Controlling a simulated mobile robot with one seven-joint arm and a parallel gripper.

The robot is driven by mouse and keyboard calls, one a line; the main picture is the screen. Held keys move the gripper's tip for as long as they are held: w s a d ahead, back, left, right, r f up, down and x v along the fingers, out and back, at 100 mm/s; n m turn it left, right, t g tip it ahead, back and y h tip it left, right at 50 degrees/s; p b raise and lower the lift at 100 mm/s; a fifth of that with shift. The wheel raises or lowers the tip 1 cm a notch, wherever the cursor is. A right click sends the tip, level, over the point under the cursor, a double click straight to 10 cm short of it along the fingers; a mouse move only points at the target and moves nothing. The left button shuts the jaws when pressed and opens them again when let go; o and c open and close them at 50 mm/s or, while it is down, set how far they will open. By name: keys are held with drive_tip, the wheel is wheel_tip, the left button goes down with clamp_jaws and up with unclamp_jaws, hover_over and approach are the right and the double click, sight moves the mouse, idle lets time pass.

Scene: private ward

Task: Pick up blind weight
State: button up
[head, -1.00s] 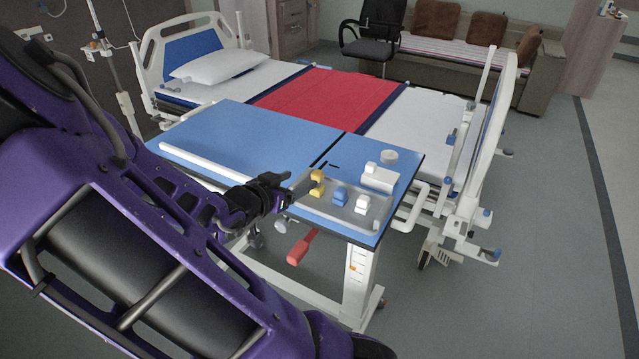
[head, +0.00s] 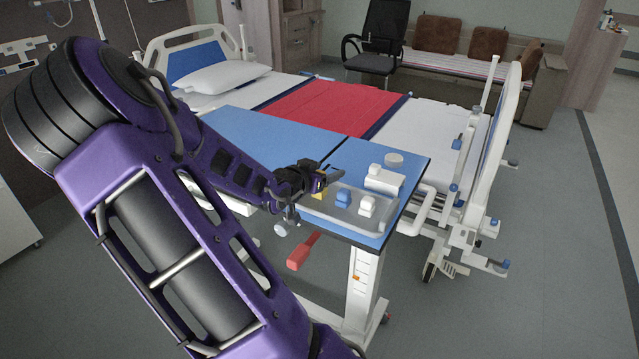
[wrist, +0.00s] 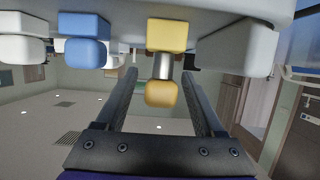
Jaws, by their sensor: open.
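Several small two-part pieces stand in a shallow clear tray (head: 388,224) on the blue overbed table (head: 262,135). In the wrist view, which looks upside down, the yellow piece (wrist: 166,36) has a metal neck and lies between the two open fingers. I see no clear contact. I cannot tell which piece is the blind weight.
A white box (head: 384,180) and a round white disc (head: 394,159) are at the table's right end. A red handle (head: 302,250) hangs under the near edge. The bed (head: 330,98) stands behind. The floor at right is clear.

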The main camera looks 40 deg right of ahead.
clamp_jaws()
idle(0.3)
drive_tip(key=shift+r, duration=0.1)
